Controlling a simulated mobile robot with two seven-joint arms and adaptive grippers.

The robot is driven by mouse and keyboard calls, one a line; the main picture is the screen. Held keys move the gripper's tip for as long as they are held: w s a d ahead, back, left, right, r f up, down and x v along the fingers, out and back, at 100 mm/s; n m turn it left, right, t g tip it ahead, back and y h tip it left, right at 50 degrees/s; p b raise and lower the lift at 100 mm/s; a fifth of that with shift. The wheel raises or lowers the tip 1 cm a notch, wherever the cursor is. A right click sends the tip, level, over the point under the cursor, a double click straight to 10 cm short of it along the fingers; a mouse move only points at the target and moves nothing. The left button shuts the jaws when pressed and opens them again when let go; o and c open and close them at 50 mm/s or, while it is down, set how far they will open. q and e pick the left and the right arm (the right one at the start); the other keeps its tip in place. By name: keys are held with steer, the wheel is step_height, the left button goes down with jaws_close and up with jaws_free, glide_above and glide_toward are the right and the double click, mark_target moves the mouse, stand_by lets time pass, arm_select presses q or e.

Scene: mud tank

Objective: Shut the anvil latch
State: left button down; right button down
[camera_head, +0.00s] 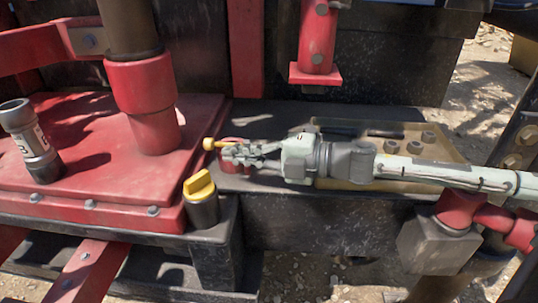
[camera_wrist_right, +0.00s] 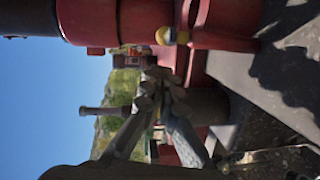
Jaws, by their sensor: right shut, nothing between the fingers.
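A small lever with a round yellow knob (camera_head: 209,143) shows just left of my right gripper's fingertips in the head view. It looks like the latch, but I cannot tell for sure or see whether it stands open or shut. My right gripper (camera_head: 229,152) is shut and empty, reaching in from the right, close to the knob. In the right wrist view the knob (camera_wrist_right: 166,36) is beyond the fingertips (camera_wrist_right: 160,88), beside a red body. Whether they touch is unclear. My left gripper is not in view.
A yellow-capped dark cylinder (camera_head: 201,198) stands in front of the red plate (camera_head: 80,120). A grey cylindrical tool (camera_head: 30,142) stands on that plate. A tan tray (camera_head: 440,148) with several dark nuts lies behind my right arm. A red post (camera_head: 316,45) hangs above.

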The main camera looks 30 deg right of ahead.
steer(key=v, duration=0.7)
stand_by(0.4)
